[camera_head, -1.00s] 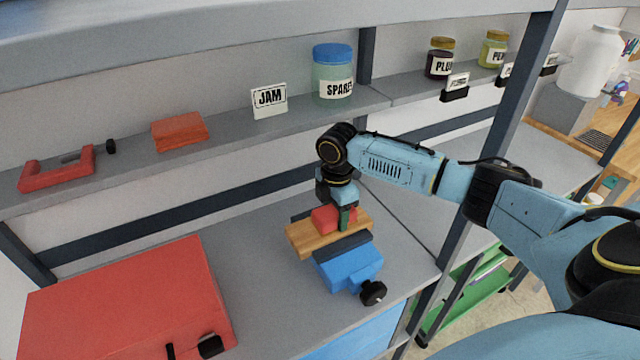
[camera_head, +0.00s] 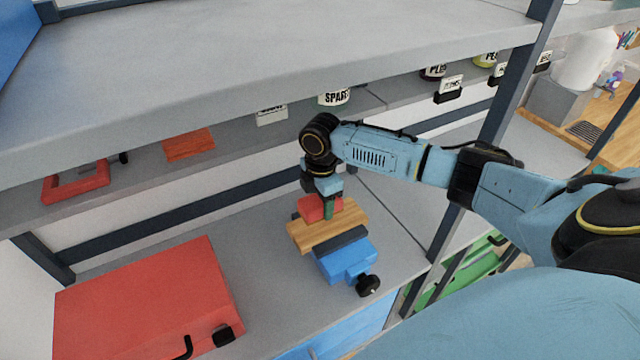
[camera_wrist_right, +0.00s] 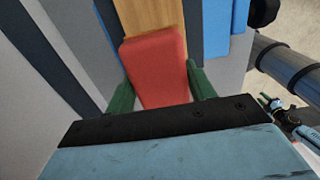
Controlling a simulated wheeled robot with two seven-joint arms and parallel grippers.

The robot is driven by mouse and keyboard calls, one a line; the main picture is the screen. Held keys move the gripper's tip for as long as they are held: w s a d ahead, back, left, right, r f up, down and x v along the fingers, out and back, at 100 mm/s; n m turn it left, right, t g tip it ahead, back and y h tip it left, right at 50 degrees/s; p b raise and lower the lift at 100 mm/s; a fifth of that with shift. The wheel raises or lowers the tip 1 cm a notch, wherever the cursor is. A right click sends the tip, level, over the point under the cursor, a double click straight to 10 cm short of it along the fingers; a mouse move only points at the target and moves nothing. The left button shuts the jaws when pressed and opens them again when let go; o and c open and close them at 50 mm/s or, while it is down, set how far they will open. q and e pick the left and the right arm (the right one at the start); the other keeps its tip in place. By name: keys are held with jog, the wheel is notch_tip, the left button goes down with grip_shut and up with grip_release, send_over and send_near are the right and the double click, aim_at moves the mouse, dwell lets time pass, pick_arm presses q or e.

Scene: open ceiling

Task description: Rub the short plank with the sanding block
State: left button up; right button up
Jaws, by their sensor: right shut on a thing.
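The short plank (camera_head: 346,222) is light wood and lies in the jaws of a blue vise (camera_head: 345,262) on the lower grey bench. The red sanding block (camera_head: 311,209) is on the plank's top, towards its left part. My right gripper (camera_head: 329,207) points down over the plank with its green fingers shut on the block. In the right wrist view, the block (camera_wrist_right: 155,65) sits between the two green fingers, with the plank (camera_wrist_right: 148,16) beneath and beyond it. Whether the block presses on the plank is hard to tell. My left gripper is out of view.
A large red toolbox (camera_head: 140,295) stands on the bench at the left. A shelf above holds a red clamp frame (camera_head: 75,185), an orange-red block (camera_head: 188,145) and jars. A dark upright post (camera_head: 470,185) stands right of the vise. Bench between toolbox and vise is clear.

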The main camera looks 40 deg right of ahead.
jog(key=shift+r+p, duration=1.05)
jog(key=shift+r, duration=0.35)
